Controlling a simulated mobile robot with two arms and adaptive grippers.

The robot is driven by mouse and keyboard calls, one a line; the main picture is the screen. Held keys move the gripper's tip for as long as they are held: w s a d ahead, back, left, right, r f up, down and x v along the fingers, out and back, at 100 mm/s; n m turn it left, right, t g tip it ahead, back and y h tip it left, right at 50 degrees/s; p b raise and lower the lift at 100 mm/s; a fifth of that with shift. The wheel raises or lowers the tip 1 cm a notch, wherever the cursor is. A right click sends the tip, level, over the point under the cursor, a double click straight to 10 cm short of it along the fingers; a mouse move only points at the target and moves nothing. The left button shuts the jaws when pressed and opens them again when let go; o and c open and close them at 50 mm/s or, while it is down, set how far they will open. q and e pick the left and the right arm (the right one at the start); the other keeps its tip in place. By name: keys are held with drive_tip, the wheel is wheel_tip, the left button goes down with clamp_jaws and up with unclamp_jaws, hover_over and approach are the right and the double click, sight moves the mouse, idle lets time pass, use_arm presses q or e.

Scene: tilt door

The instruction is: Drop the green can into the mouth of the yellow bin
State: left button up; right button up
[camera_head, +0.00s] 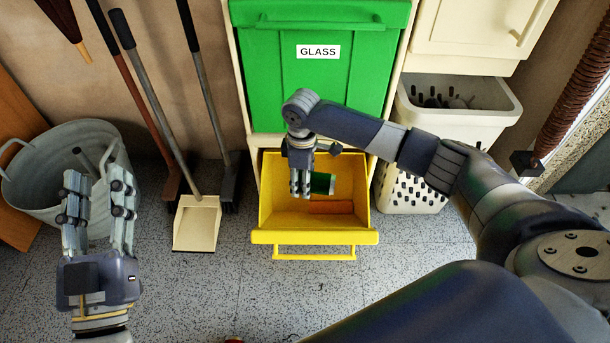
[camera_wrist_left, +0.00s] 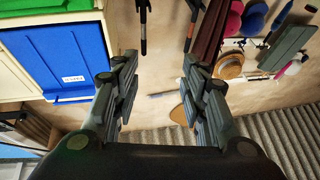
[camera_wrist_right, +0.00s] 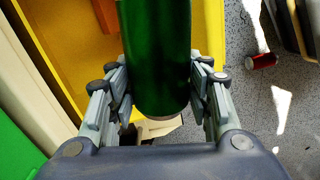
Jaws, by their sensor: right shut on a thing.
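The green can (camera_wrist_right: 155,60) is between the fingers of my right gripper (camera_wrist_right: 158,95), which is shut on it. In the head view the can (camera_head: 322,183) shows beside my right gripper (camera_head: 301,188), over the yellow bin (camera_head: 315,237). The bin is tilted open below the green door, its mouth facing up. It also shows behind the can in the right wrist view (camera_wrist_right: 70,40). Whether the can touches the bin cannot be told. My left gripper (camera_head: 98,205) is open and empty at the left, well away from the bin; its spread fingers show in the left wrist view (camera_wrist_left: 155,95).
An orange object (camera_head: 331,207) lies inside the bin. A green door marked GLASS (camera_head: 318,85) is above. A white perforated bin (camera_head: 412,190) stands right; a dustpan (camera_head: 197,225), brooms and a metal tub (camera_head: 38,180) stand left. A red can (camera_wrist_right: 262,61) lies on the floor.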

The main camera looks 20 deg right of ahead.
drive_tip(key=shift+w+d+f+n, duration=0.1)
drive_tip(key=shift+d+f+n, duration=0.25)
drive_tip(key=shift+f+n, duration=0.2)
use_arm(q)
drive_tip(key=shift+w+f+g+y, duration=0.2)
drive_tip(key=shift+f+g+y, duration=0.1)
drive_tip(key=shift+f, duration=0.35)
